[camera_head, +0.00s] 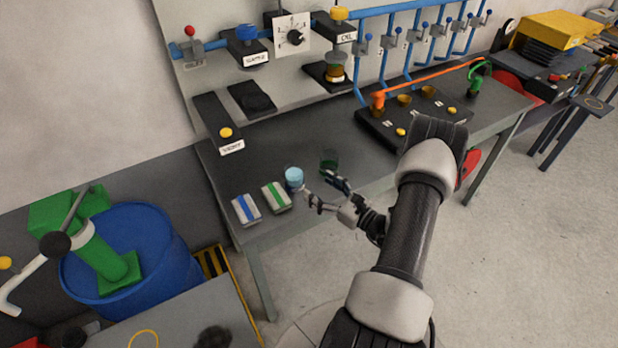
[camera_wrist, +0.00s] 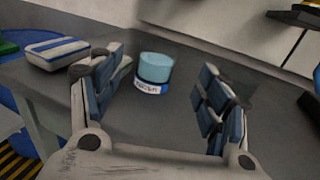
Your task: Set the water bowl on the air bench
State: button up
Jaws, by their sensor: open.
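I cannot tell for certain which vessel is the water bowl. A small light-blue round container (camera_head: 293,177) with a white label stands upright near the front edge of the grey bench (camera_head: 365,165). In the wrist view the light-blue container (camera_wrist: 155,70) shows between my fingers, a little beyond them. I cannot tell which surface is the air bench.
Two striped packs, one blue (camera_head: 245,210) and one green (camera_head: 276,197), lie left of the container. A blue drum (camera_head: 150,255) stands at left. The floor at right is clear.

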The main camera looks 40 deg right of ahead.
jog(key=shift+s, duration=0.45)
jog(key=w+a+r+n+g+y, duration=0.1)
jog(key=a+r+n+g+y, duration=0.65)
jog(key=a, duration=0.55)
jog(key=w+a+r+n+g+y, duration=0.1)
jog(key=a+r+n+g+y, duration=0.3)
jog(key=a+r+n, duration=0.65)
jog(key=s+a+r+n+g+h, duration=0.35)
jog(key=s+a+n, duration=0.25)
jog(key=s, duration=0.2)
jog(key=s+a+r+n+g+h, duration=0.2)
jog(key=s+a+r+n+h, duration=0.1)
jog(key=s+a+n+h, duration=0.3)
jog(key=s+d+r+n+t+h, duration=0.3)
jog(key=s+n, duration=0.1)
jog(key=n, duration=0.1)
jog(key=shift+s+d+r+t, duration=0.25)
jog(key=shift+d+r+t, duration=0.05)
jog(key=shift+r+t, duration=0.1)
